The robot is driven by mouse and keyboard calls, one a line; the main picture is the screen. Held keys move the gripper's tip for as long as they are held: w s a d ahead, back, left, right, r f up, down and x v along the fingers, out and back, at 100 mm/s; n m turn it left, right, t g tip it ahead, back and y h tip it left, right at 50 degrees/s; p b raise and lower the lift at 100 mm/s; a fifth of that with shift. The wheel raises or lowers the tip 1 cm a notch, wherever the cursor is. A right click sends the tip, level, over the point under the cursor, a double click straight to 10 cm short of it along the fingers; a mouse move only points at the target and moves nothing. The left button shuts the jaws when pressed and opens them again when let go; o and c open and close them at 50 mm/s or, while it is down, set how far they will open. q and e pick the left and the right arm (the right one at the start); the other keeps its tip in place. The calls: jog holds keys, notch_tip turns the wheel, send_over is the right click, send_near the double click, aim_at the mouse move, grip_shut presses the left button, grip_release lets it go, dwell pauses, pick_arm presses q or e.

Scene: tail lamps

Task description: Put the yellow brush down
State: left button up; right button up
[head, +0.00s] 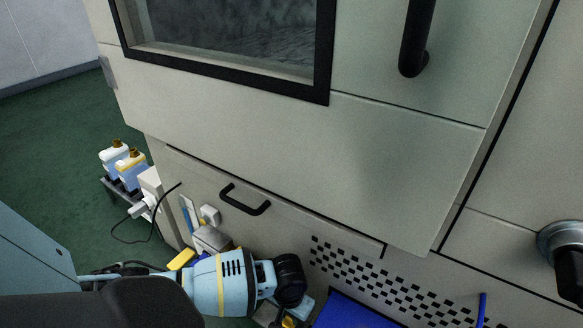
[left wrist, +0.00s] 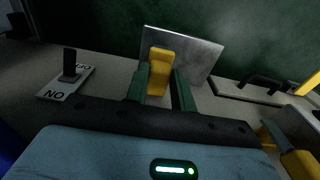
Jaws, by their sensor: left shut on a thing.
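My left gripper (left wrist: 160,68) shows in the left wrist view with its two green fingers shut on a yellow piece, which I take for the yellow brush (left wrist: 159,78). Only this yellow block between the fingers shows clearly; the rest of the brush is hidden or lost in shadow. A grey metal plate (left wrist: 205,55) stands just beyond the fingertips; I cannot tell whether the brush touches it. In the head view my left arm reaches in from the left, low in front of the cabinet, and its fingers are hidden. My right gripper is in neither view.
A large pale cabinet (head: 400,150) with a black drawer handle (head: 245,200) fills most of the head view. A switch panel (left wrist: 68,83) lies left of the fingers in the wrist view. A blue surface (head: 345,312) is at the bottom.

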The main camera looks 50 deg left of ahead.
aim_at(290, 319)
pick_arm(q)
notch_tip(290, 319, down, 3)
jog(key=shift+b, duration=0.55)
jog(key=shift+r, duration=0.1)
jog(key=shift+f, duration=0.2)
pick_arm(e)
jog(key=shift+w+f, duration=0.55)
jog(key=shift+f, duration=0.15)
pick_arm(q)
jog(key=o, duration=0.9)
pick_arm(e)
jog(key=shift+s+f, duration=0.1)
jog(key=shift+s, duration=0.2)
